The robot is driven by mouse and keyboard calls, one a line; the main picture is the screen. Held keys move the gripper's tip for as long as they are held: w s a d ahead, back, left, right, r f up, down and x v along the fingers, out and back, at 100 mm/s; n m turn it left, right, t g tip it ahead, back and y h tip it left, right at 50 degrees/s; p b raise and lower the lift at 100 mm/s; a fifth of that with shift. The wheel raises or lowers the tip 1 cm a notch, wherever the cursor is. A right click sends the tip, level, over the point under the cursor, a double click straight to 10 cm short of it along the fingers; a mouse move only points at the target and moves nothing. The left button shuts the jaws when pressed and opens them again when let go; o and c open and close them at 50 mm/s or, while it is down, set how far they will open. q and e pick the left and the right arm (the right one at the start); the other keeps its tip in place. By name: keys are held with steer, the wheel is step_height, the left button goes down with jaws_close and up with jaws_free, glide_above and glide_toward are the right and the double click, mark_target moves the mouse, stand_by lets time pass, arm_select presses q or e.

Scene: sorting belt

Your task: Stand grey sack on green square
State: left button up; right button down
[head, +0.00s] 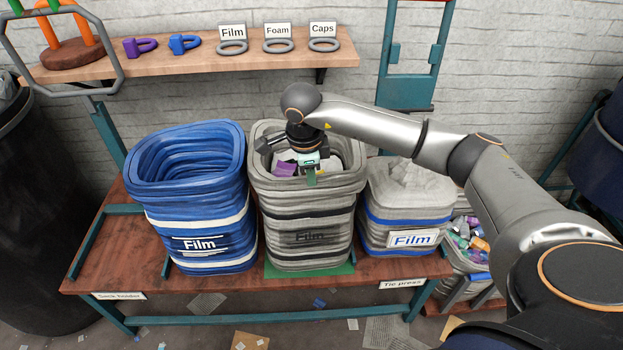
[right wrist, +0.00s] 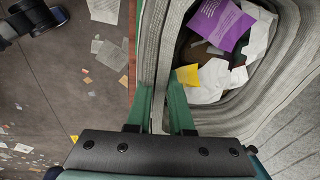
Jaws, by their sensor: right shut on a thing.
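The grey sack (head: 305,222), labelled Film, is upright and open in the middle of the bench. White and purple scraps show inside it. The green square (head: 342,269) shows as a strip along the sack's front base; the rest is hidden under the sack. I cannot tell whether the sack's base is fully down on it. My right gripper (head: 311,178) reaches in from above at the front rim. In the right wrist view its green fingers (right wrist: 163,105) are shut on the sack's rim wall, one on each side. My left gripper is not in view.
A blue Film sack (head: 197,215) stands close on the left. A closed grey sack with blue bands (head: 400,205) stands close on the right. A shelf (head: 200,62) with rings and labels is behind.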

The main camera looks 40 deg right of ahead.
steer(key=c, duration=1.2)
jaws_free()
steer(key=shift+c, duration=0.2)
steer(key=o, duration=0.4)
steer(key=shift+o, duration=0.2)
steer(key=shift+r, duration=0.1)
